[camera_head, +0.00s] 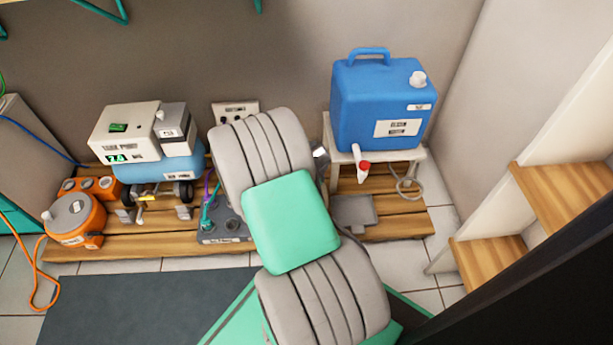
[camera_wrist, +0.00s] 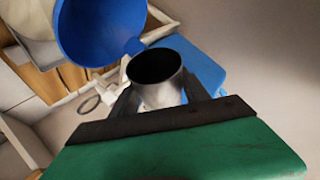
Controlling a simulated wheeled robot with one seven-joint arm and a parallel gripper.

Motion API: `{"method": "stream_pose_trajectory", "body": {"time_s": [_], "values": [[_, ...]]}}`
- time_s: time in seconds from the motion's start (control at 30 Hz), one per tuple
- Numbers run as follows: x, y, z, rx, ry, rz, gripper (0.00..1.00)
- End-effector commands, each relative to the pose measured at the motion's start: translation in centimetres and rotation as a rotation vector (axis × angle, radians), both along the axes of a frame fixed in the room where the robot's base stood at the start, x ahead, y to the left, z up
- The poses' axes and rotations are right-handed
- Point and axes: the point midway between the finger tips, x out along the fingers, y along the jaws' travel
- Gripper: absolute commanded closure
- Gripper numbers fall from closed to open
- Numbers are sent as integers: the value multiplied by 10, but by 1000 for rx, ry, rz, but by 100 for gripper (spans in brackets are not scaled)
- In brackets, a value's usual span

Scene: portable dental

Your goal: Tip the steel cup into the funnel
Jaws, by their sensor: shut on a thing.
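The steel cup (camera_wrist: 157,82) is between my gripper's fingers (camera_wrist: 155,98) in the wrist view. Its round mouth is in view and its inside is dark, so I cannot tell what it holds. A blue funnel-like bowl (camera_wrist: 92,30) is at the upper left of the wrist view, close beside the cup's mouth. Whether they touch is unclear. In the head view my arm hides the gripper and the funnel. A small metal edge, likely the cup (camera_head: 320,156), shows beside the arm.
A blue water container (camera_head: 380,105) with a red tap (camera_head: 364,168) stands on a white stand (camera_head: 413,154) at the right. A boxy machine (camera_head: 135,135) and an orange canister (camera_head: 73,222) sit left on the wooden pallet (camera_head: 150,238). Wooden steps (camera_head: 490,262) are at the right.

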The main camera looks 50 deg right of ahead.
Motion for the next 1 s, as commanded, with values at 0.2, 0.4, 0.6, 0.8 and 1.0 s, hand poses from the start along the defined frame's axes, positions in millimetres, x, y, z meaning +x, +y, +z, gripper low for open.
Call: {"method": "stream_pose_trajectory", "body": {"time_s": [0.2,0.4,0.6,0.8,1.0], "values": [[-4,-6,8,54,-54,-11,90],[-9,-11,17,232,-165,-5,90],[-7,-11,12,256,-181,1,90],[-11,-16,11,348,-248,-4,90],[-14,-22,17,491,-352,-4,90]]}}
